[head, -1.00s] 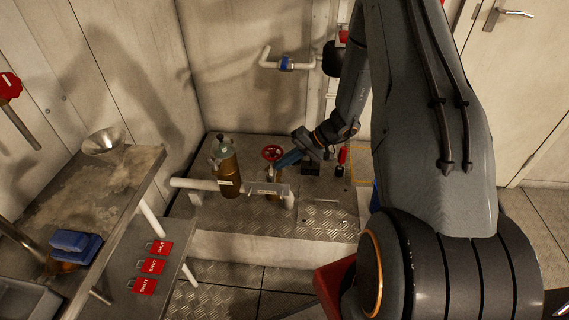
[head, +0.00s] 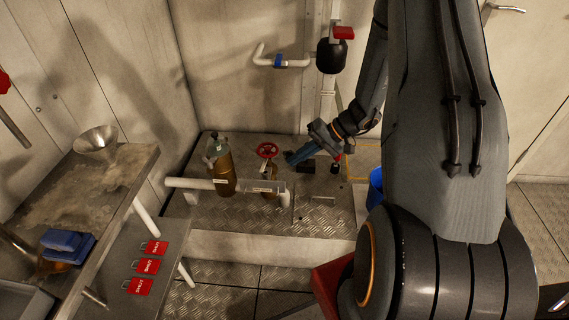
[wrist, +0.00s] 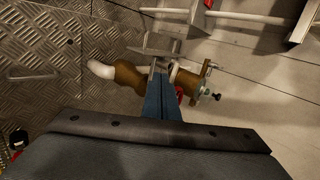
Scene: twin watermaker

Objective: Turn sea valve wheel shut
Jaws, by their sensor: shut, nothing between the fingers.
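A red valve wheel (head: 267,150) tops a brass valve body (head: 269,183) on the pipe above the raised tread-plate floor. My gripper (head: 290,158) has its blue fingers shut and empty, just right of the wheel in the head view and apart from it there. In the wrist view my shut fingers (wrist: 161,78) lie in front of the brass body (wrist: 130,76). Only a small red piece of the wheel (wrist: 179,93) shows beside the fingers; the rest is hidden. I cannot tell the wheel's turn position.
A brass canister (head: 222,168) stands left of the valve on the white pipe (head: 190,183). A black block (head: 306,166) and a small red-handled fitting (head: 336,161) are to the right.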

